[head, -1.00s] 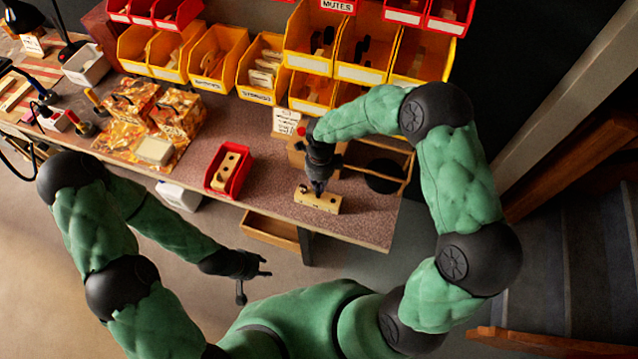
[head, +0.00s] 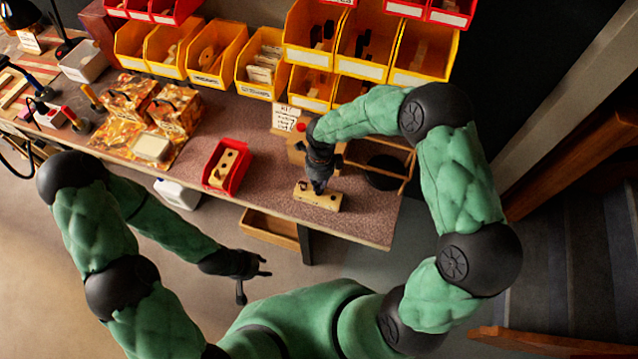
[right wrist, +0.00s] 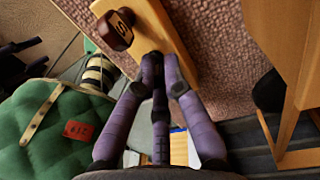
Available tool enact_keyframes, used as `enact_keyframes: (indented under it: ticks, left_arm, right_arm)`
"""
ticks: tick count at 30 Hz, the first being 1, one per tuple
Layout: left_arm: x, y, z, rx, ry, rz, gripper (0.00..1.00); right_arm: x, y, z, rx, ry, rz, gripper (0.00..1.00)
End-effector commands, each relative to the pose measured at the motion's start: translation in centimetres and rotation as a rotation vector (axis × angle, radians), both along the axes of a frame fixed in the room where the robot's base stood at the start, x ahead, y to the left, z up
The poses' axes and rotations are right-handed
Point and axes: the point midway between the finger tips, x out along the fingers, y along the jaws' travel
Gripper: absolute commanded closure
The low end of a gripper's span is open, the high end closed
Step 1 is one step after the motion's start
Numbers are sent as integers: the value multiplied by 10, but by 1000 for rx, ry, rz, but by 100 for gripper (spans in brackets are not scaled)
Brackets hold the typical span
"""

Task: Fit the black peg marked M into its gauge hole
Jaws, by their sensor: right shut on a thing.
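The pale wooden gauge block (head: 328,202) lies near the front edge of the bench. It also shows in the right wrist view (right wrist: 164,32). A dark brown peg marked S (right wrist: 117,28) stands up from the block there. My right gripper (head: 318,189) points down over the middle of the block. In the right wrist view my right gripper (right wrist: 162,60) has its fingertips close together at the block. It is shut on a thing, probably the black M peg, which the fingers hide. Its seating in the hole cannot be seen. My left gripper (head: 258,279) is open and empty in front of the bench.
A red bin (head: 238,178) with a wooden block in it stands left of the gauge block. A wooden box and a small sign (head: 285,118) stand behind my right gripper. Yellow bins (head: 360,71) line the back.

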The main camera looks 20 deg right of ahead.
Motion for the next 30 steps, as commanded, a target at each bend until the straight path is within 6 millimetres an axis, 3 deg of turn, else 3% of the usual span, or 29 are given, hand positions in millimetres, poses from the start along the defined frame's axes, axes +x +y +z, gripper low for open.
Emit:
enact_keyframes:
  ticks: [2, 3, 5, 6, 19, 30]
  left_arm:
    - [0, 0, -3, 0, 0, 0, 60]
    - [0, 0, -2, 0, 0, 0, 60]
    - [0, 0, -1, 0, 0, 0, 60]
    - [0, 0, -1, 0, 0, 0, 60]
    - [0, 0, -1, 0, 0, 0, 60]
    - [0, 0, -1, 0, 0, 0, 60]
  right_arm:
    - [0, 0, -3, 0, 0, 0, 100]
    - [0, 0, -2, 0, 0, 0, 81]
    - [0, 0, -1, 0, 0, 0, 64]
    - [0, 0, -1, 0, 0, 0, 62]
    - [2, -1, 7, 0, -2, 0, 62]
    - [7, -4, 75, 0, -5, -1, 62]
